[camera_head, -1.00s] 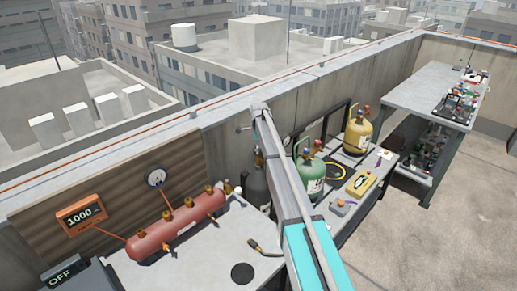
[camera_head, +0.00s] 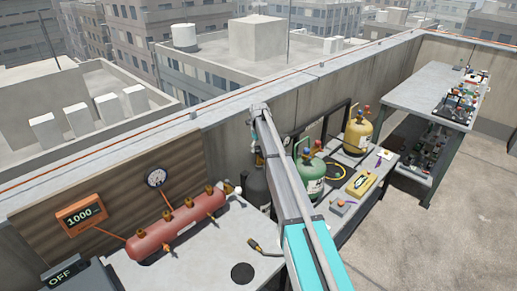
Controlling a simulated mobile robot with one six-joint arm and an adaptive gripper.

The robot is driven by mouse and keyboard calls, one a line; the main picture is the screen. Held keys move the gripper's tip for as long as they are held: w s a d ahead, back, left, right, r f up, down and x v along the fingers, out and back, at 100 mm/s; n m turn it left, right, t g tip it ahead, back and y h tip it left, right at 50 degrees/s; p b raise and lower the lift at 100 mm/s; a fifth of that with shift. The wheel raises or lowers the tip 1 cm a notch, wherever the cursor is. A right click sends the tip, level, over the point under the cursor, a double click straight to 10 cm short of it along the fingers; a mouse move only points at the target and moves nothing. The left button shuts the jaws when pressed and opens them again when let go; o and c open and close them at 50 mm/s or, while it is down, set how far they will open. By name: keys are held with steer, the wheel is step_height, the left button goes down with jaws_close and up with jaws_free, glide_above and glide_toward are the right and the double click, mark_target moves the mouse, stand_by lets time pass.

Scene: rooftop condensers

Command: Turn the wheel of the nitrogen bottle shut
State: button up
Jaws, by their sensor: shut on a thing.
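The nitrogen bottle appears to be the dark grey cylinder (camera_head: 257,188), upright against the wall behind the red tank. My arm reaches in from the lower right and covers the bottle's right side. My gripper (camera_head: 254,150) is at the top of the bottle, small and partly hidden by my arm. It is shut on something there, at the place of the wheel. The wheel itself and the fingertips cannot be made out clearly.
A red horizontal tank (camera_head: 180,224) with brass valves stands on the grey bench, below a round gauge (camera_head: 156,178). An orange display (camera_head: 82,215) reads 1000. A green bottle (camera_head: 310,180) and a yellow bottle (camera_head: 357,137) stand to the right of my arm.

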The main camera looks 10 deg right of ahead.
steer(key=shift+s+m, duration=0.15)
steer(key=shift+m, duration=1.05)
steer(key=o, duration=1.1)
steer(key=shift+c, duration=0.2)
steer(key=shift+n, duration=0.3)
